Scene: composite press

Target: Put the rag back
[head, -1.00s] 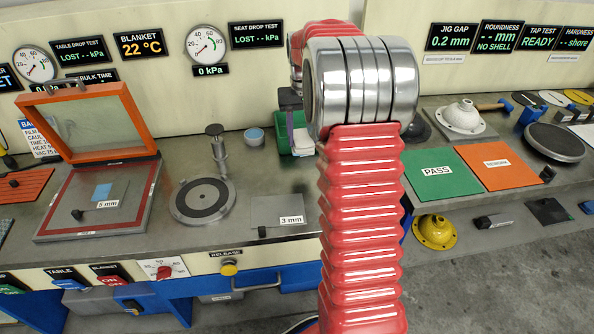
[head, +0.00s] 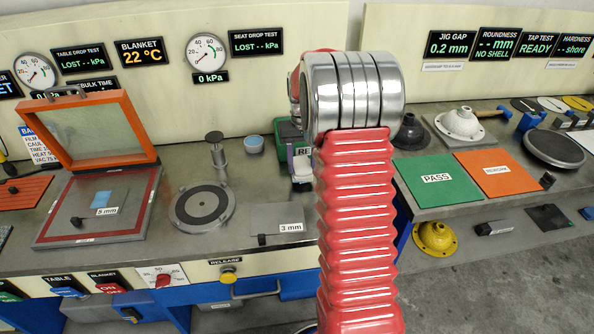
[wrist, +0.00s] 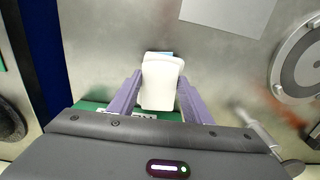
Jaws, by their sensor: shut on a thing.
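My gripper (wrist: 160,88) is shut on a white rag (wrist: 161,84), which sits between the two purple fingers in the wrist view. A small blue patch shows at the rag's far edge. In the head view the rag (head: 301,166) shows just left of my red arm, which hides most of the gripper. A green container (head: 284,132) with a partly hidden label stands on the bench behind the rag. In the wrist view the green container (wrist: 88,107) lies partly under the gripper body. I cannot tell whether the rag touches it.
A 3 mm plate (head: 275,216) lies nearer the front, beside a round seat (head: 202,204). Green PASS (head: 434,181) and orange (head: 492,175) mats lie to the right.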

